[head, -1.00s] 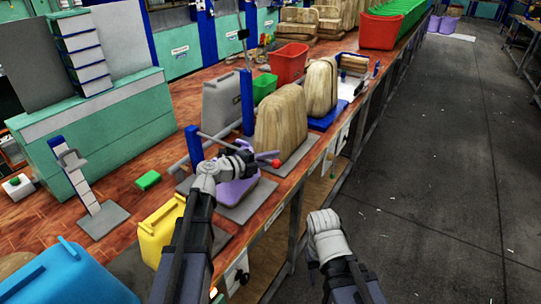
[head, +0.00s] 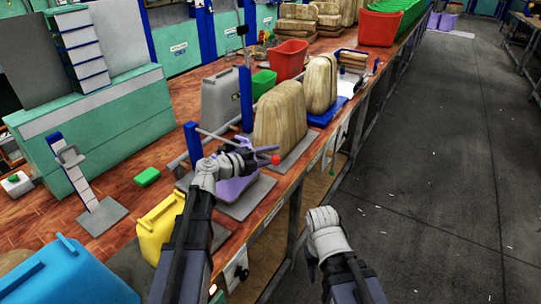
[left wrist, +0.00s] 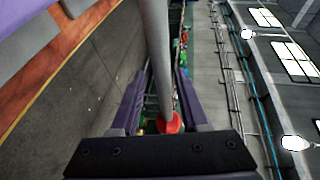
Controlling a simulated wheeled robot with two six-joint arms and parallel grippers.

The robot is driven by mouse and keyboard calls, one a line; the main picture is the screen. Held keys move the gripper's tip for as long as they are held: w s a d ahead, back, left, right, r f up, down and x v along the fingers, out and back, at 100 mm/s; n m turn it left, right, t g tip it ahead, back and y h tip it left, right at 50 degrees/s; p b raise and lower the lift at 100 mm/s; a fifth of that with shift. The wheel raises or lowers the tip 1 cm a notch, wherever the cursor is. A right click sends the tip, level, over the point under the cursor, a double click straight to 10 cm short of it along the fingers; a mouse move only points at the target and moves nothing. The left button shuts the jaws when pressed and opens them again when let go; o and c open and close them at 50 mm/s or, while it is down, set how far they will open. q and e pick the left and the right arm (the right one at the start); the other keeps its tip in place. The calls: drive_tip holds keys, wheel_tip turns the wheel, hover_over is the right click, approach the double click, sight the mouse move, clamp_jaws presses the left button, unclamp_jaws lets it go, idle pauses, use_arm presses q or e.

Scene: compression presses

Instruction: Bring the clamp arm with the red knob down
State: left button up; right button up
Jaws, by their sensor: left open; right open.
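The red knob (head: 276,160) sits at the end of a grey clamp arm (head: 214,136) that slants down to the right from near a blue post (head: 193,144). My left gripper (head: 259,158) is at the knob end of this arm, its fingers open. In the left wrist view the grey arm (left wrist: 156,40) runs between the two dark fingers (left wrist: 160,88), and the red knob (left wrist: 171,122) shows near the gripper's base. I cannot tell whether the fingers touch the bar. My right gripper (head: 312,268) is low over the floor beside the bench, empty and away from the clamp.
A purple piece (head: 232,189) lies on a grey plate under my left gripper. Wooden blocks (head: 280,118) stand behind it, a yellow container (head: 160,226) in front. The floor (head: 430,200) right of the bench is clear.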

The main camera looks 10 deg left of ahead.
use_arm(q)
drive_tip(key=p+v, duration=0.1)
drive_tip(key=v, duration=0.6)
drive_tip(key=shift+s+a, duration=0.25)
drive_tip(key=shift+s, duration=0.1)
drive_tip(key=shift+r, duration=0.1)
